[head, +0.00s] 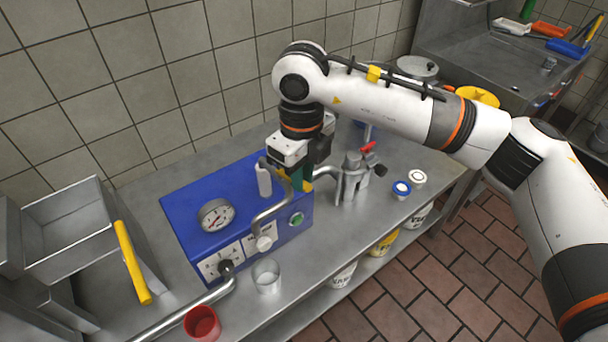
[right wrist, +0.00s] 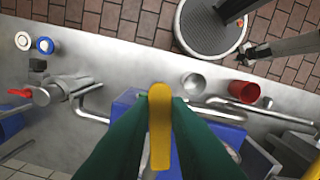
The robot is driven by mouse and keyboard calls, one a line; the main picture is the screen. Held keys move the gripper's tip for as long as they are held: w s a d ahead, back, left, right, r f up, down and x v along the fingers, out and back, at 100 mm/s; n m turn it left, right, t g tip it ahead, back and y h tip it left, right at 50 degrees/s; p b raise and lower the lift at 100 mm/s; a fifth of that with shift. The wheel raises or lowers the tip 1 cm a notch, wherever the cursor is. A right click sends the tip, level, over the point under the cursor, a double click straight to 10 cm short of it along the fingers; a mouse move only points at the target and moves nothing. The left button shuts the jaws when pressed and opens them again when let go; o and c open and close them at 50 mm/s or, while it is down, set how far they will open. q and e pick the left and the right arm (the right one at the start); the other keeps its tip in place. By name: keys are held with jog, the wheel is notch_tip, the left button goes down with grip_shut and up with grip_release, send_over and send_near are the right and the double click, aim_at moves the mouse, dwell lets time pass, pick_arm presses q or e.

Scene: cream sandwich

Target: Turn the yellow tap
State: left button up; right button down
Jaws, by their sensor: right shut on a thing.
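The yellow tap (right wrist: 160,125) shows as a rounded yellow handle in the middle of the right wrist view, above the blue machine. My right gripper (right wrist: 160,140) has its two green fingers on either side of the handle, shut on it. In the head view the right gripper (head: 299,180) points down at the back right of the blue machine (head: 185,225). There the fingers and my wrist hide most of the tap.
A gauge (head: 216,214) and a bent pipe stand on the blue machine. A steel fitting with a red lever (head: 368,147) is to its right. A clear cup (head: 267,276) and a red cup (head: 202,324) stand in front. A yellow-handled metal bin (head: 70,219) is at left.

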jog(key=shift+r, duration=0.1)
dwell(0.4)
jog(key=c, duration=1.4)
grip_release()
jog(key=shift+o, duration=0.2)
jog(key=shift+r, duration=0.4)
notch_tip(320, 180, up, 11)
jog(key=b, duration=0.2)
jog(key=shift+b, duration=0.4)
